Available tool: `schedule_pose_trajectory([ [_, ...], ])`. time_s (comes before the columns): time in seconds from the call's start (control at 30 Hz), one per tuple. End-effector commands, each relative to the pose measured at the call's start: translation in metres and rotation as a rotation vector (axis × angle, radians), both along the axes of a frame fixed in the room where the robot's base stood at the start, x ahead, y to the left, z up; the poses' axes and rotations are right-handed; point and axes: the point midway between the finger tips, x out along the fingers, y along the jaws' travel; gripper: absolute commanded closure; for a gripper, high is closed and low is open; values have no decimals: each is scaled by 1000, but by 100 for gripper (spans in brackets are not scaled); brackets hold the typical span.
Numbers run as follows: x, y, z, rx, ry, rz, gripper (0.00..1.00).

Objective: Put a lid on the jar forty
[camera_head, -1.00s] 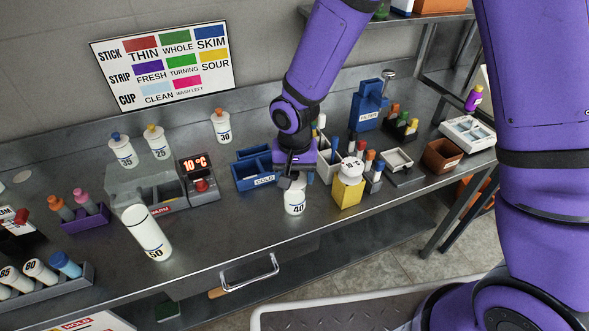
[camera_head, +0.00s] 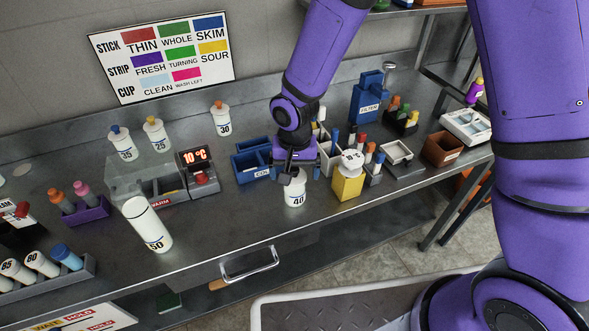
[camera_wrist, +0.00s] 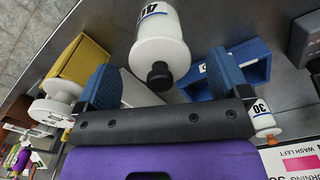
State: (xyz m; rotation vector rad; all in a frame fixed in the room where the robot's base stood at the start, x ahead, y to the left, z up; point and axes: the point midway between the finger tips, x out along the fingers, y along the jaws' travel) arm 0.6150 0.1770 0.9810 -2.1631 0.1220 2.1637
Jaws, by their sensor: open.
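The jar forty (camera_head: 294,198) stands upright on the steel counter, white with "40" on its side. In the wrist view the jar (camera_wrist: 157,40) has a small black round piece (camera_wrist: 160,76) at its top end; I cannot tell whether this is a lid. My gripper (camera_head: 293,178) is right above the jar and hides its top in the head view. In the wrist view my gripper (camera_wrist: 165,80) is open, its two blue-padded fingers apart on either side of the black piece, with gaps. A white round piece (camera_head: 352,160) sits on a yellow block (camera_head: 347,185) to the right.
A blue bin (camera_head: 253,162) stands close behind left, and pens in a holder (camera_head: 374,172) stand to the right. Jars 35 (camera_head: 123,146), 25 (camera_head: 156,137) and 30 (camera_head: 222,124) have coloured tops. Jar 50 (camera_head: 147,224) stands at the front left. The counter between is clear.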

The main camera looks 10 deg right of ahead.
Motion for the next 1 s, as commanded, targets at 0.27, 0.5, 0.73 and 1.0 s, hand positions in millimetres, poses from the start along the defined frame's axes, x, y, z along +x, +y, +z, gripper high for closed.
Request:
schedule_pose_trajectory([
  [0.27,1,0,11,1,-2,-1,6],
  [0.5,1,0,52,3,-4,-1,6],
  [0.73,1,0,89,2,-3,-1,6],
  [1.0,0,0,108,0,-1,1,6],
])
